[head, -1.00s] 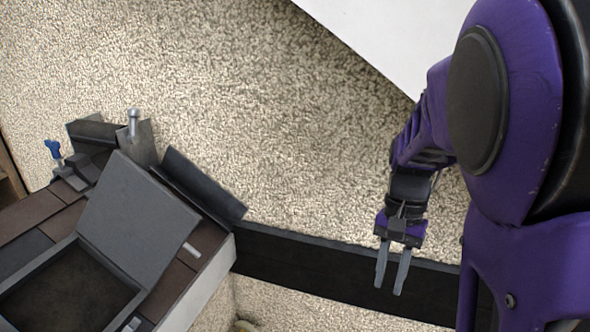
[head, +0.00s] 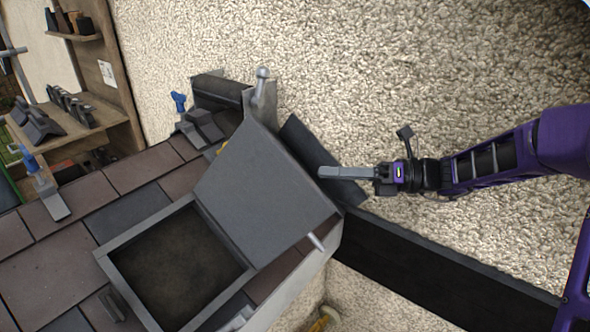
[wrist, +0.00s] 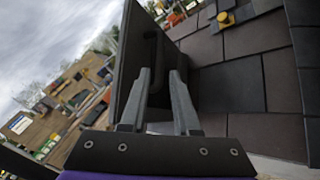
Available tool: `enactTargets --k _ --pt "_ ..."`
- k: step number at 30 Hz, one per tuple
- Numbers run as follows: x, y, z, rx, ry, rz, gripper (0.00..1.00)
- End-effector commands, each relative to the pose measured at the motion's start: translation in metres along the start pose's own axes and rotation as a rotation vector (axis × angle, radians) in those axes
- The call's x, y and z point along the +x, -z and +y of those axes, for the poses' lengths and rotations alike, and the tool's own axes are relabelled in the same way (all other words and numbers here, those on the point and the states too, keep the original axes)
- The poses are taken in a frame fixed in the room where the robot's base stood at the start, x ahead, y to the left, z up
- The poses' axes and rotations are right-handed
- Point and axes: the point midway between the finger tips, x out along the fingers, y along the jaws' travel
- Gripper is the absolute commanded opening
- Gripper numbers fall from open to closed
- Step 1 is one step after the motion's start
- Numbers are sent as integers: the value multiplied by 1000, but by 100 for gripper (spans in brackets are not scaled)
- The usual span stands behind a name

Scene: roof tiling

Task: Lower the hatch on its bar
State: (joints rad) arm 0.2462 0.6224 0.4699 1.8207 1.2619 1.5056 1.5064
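The hatch lid (head: 262,195) is a grey panel standing open and tilted up from its frame (head: 118,268), with a dark opening beside it. A short light peg (head: 316,241) sticks out by the lid's lower right edge; I cannot tell whether it is the bar. My gripper (head: 322,172) reaches in from the right, just beyond the lid's right edge. In the wrist view the lid (wrist: 128,55) is a dark panel seen nearly edge-on, with a dark bar-like handle (wrist: 155,48) on its face. My gripper's fingers (wrist: 161,74) are apart near that handle; contact is unclear.
Brown and grey tiles (head: 60,260) cover the roof around the hatch. A metal post (head: 262,88) and a blue-handled tool (head: 179,102) stand behind the lid. A wooden shelf (head: 115,75) is at upper left. A dark beam (head: 430,265) runs lower right.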

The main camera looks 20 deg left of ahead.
Motion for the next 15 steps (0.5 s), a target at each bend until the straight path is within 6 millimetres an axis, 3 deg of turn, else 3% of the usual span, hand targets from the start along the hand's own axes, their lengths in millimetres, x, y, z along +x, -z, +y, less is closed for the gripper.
enactTargets --k 9,15 --pt "50 3 0 -2 -2 6 30" --pt "64 2 0 -3 1 5 30"
